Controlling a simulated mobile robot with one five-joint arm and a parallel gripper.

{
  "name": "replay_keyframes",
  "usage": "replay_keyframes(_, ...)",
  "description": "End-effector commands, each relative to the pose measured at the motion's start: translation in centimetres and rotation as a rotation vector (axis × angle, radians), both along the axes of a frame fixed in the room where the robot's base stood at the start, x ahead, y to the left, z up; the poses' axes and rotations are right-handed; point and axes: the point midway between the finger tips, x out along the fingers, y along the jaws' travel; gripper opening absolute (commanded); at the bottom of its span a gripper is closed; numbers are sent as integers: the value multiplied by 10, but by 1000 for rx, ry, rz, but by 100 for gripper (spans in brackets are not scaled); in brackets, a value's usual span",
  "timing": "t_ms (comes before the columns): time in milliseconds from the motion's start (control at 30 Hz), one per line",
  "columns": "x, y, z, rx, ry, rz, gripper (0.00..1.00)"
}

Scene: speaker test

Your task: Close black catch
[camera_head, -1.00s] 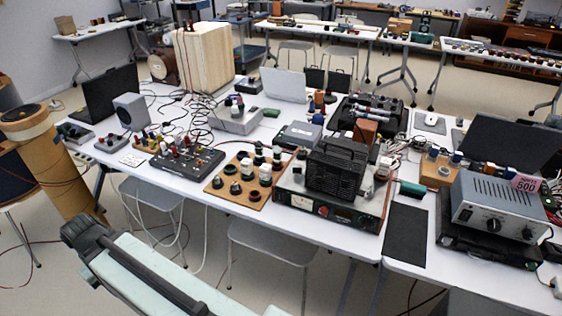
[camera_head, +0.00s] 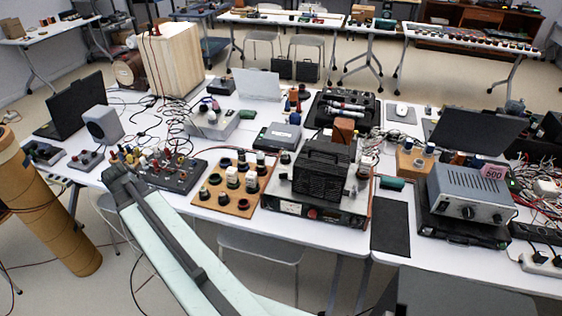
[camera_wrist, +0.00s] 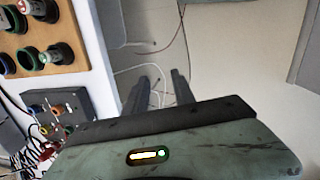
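No black catch can be made out for certain in either view. An open black case (camera_head: 368,112) holding microphones lies toward the back of the main table, but any catch on it is too small to tell. My gripper (camera_wrist: 160,92) shows in the wrist view as two dark fingers with a gap between them, open and empty over the floor beside the table edge. In the head view my pale arm reaches up from the bottom to the table's front edge; the fingers cannot be made out there.
A knob panel (camera_head: 172,172), a wooden board (camera_head: 238,203) with black sockets, a black ribbed unit (camera_head: 322,172) and a grey power supply (camera_head: 470,193) crowd the white table. A black mat (camera_head: 390,228) lies bare. A cardboard tube (camera_head: 50,210) stands at left; a chair (camera_head: 262,246) is under the table.

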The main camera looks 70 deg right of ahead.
Motion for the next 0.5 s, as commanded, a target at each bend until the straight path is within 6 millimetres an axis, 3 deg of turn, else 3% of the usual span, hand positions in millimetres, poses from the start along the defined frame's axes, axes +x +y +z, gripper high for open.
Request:
replay_keyframes(33, -23, -57, 35, -16, 31, 9, 31)
replay_keyframes(100, -67, -126, 59, -33, 87, 55, 31)
replay_keyframes(200, -138, -206, 89, -34, 171, 116, 31)
replay_keyframes(333, -222, -271, 116, -10, 259, 179, 31)
replay_keyframes(400, -254, -290, 124, 6, 291, 203, 31)
replay_keyframes(500, -280, -303, 129, 21, 316, 225, 31)
